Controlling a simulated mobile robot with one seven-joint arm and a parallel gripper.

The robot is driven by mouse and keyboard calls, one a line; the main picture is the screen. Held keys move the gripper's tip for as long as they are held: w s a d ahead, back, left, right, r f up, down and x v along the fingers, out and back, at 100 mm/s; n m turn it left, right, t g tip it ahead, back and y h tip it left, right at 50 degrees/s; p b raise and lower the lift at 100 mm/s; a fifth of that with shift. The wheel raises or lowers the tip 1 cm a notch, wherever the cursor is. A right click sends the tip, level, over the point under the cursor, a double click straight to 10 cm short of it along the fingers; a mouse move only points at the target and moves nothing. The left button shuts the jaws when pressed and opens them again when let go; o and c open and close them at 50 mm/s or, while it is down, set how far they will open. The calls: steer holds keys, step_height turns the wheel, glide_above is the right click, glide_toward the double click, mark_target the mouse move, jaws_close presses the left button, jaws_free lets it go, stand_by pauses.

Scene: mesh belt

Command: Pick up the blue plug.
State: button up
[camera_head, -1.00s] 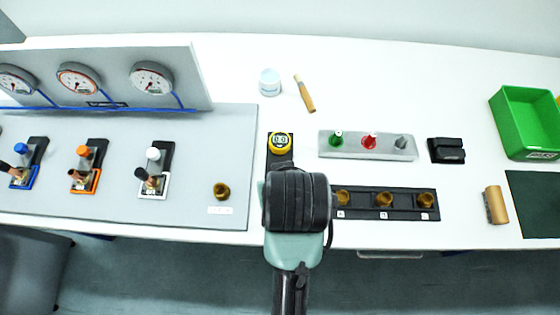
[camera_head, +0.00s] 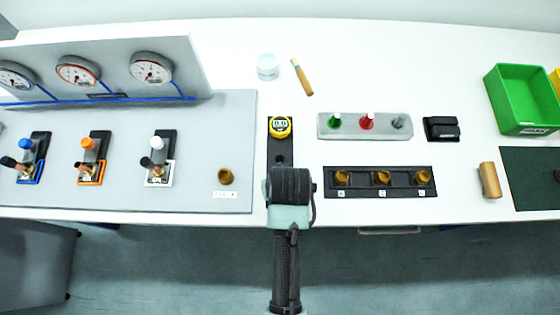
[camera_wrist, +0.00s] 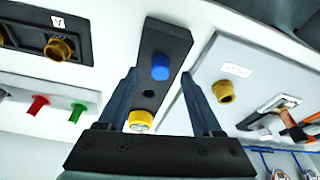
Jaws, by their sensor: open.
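The blue plug (camera_wrist: 160,67) shows in the wrist view as a short blue cylinder on the black strip (camera_wrist: 165,40), near the end away from the round yellow gauge (camera_wrist: 140,121). My gripper (camera_wrist: 161,75) is open and empty. In the wrist view its two dark fingers lie to either side of the plug's line, with the plug between the tips in the picture; the height gap cannot be told. In the head view my wrist covers the near part of the strip (camera_head: 280,160), and the plug is hidden there.
A black rack (camera_head: 362,192) with several brass sockets lies close to the right. The grey valve board (camera_head: 205,125) lies to the left, with a brass socket (camera_head: 226,176). A grey tray (camera_head: 350,130) holds green, red and grey plugs behind the rack.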

steer(key=shift+x, duration=1.05)
jaws_close()
